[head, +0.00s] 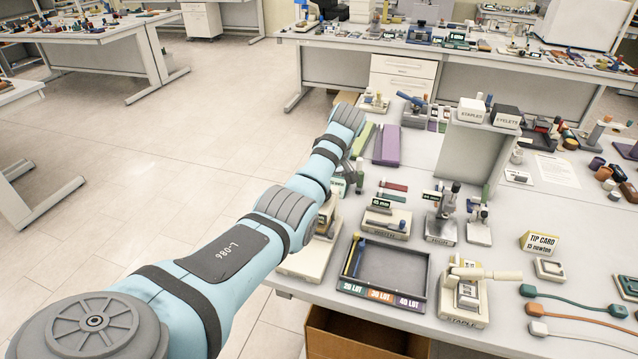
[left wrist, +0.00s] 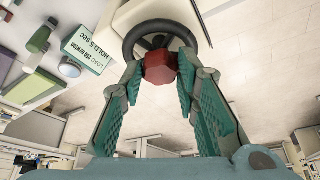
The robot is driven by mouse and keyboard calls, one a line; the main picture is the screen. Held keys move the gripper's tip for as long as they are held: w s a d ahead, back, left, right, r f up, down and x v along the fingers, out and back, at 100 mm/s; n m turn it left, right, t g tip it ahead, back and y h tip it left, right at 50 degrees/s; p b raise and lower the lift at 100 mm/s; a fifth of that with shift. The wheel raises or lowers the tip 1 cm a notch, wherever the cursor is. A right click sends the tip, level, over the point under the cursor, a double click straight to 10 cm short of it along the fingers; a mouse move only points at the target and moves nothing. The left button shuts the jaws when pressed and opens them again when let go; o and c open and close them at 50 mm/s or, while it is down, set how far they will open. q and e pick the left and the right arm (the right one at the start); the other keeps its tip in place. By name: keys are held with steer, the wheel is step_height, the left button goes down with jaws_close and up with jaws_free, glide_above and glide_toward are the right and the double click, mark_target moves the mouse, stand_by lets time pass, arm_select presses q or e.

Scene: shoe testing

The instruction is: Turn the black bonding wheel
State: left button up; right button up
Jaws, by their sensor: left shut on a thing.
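The black wheel (left wrist: 160,24) with spokes shows at the top middle of the left wrist view, in front of a pale machine body (left wrist: 117,14). A red faceted knob (left wrist: 160,68) stands at the wheel's near side. My left gripper (left wrist: 161,72) is shut on this red knob, with one green finger on each side. In the head view my left arm reaches across to the bench and hides the wheel. A pale machine (head: 312,258) is partly covered by my arm there. My right gripper is in neither view.
A sign (left wrist: 90,46) reading load 250 newton, hold 5 sec stands beside the wheel. A black tray (head: 392,270), a staple press (head: 465,300), and green and purple slabs (head: 387,146) lie nearby on the bench. An open cardboard box (head: 360,335) sits below its front edge.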

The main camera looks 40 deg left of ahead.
arm_select(q)
steer(key=shift+a+n+g+b, duration=0.1)
steer(key=shift+n+g+b, duration=0.4)
steer(key=shift+n+b, duration=0.6)
steer(key=shift+n, duration=0.3)
steer(key=o, duration=1.2)
steer(key=shift+a+f, duration=0.1)
steer(key=shift+a, duration=0.1)
steer(key=shift+c, duration=0.2)
steer(key=shift+w+d, duration=0.1)
steer(key=v, duration=1.2)
